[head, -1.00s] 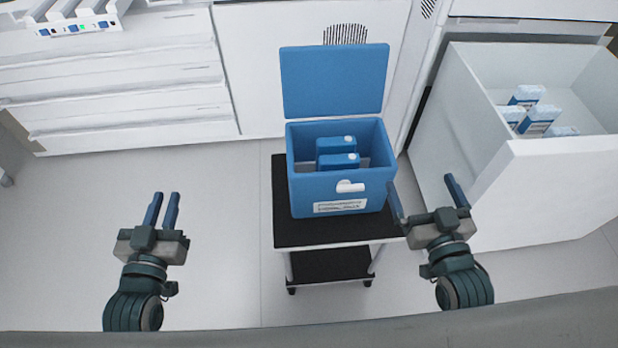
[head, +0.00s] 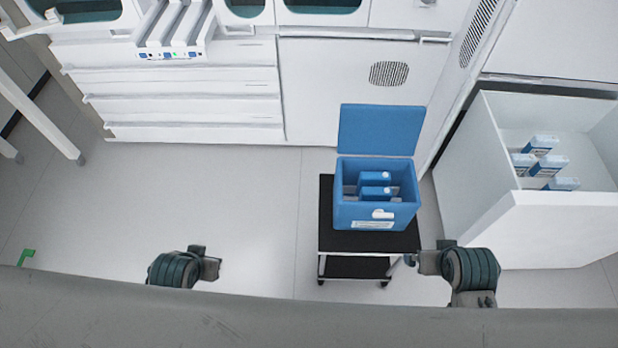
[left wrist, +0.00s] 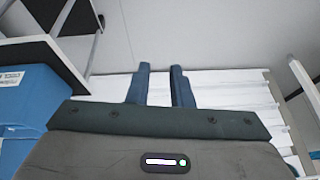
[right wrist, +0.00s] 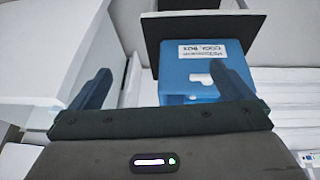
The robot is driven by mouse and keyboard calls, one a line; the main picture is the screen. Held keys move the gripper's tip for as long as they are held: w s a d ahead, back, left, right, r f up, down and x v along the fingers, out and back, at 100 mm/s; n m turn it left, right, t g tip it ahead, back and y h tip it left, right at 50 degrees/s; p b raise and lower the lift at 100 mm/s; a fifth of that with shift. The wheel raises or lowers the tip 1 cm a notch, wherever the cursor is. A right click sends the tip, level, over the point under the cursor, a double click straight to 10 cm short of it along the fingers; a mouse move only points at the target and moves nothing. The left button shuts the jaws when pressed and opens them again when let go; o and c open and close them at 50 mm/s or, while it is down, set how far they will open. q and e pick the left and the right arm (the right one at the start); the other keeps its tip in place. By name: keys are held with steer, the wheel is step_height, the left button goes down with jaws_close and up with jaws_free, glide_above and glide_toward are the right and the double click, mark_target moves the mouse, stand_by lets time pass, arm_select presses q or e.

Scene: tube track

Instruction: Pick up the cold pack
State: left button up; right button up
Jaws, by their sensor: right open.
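Two blue packs (head: 374,184) with white caps stand inside an open blue cool box (head: 350,215). Several white-and-blue packs (head: 543,145) sit in the open white drawer at the right; I cannot tell which kind is the cold pack. My left gripper (left wrist: 160,68) is empty, its fingers parallel with a narrow gap. In the head view it is left of the box, low in the picture. My right gripper (right wrist: 160,70) is open and empty, its fingers wide apart. The cool box (right wrist: 183,75) shows beyond them. In the head view that gripper is right of the cart.
The cool box stands on a black-topped cart (head: 330,240). The white drawer (head: 570,215) juts out to the right of it. White drawer fronts (head: 180,105) line the back wall. The floor (head: 250,200) left of the cart is clear.

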steer(key=w+g, duration=0.2)
steer(key=w, duration=0.1)
arm_select(q)
steer(key=s+a+f+g, duration=0.1)
steer(key=s+f, duration=0.2)
steer(key=f, duration=0.8)
steer(key=s+a+f+g, duration=0.2)
steer(key=s+f, duration=0.1)
steer(key=f, duration=0.7)
arm_select(e)
steer(key=g, duration=0.3)
glide_toward(378, 190)
steer(key=shift+s+d+f+y+p, duration=0.15)
steer(key=shift+s+d+y+p, duration=0.15)
steer(key=shift+y, duration=0.1)
steer(key=shift+f, duration=0.3)
step_height(378, 190, down, 5)
steer(key=shift+r, duration=0.2)
steer(key=shift+w+f+p, duration=0.1)
steer(key=shift+f+p, duration=0.55)
steer(key=shift+f, duration=2.1)
arm_select(q)
steer(key=s+f, duration=1.5)
steer(key=s, duration=0.2)
steer(key=shift+a+g, duration=0.3)
steer(key=shift+s+f, duration=0.1)
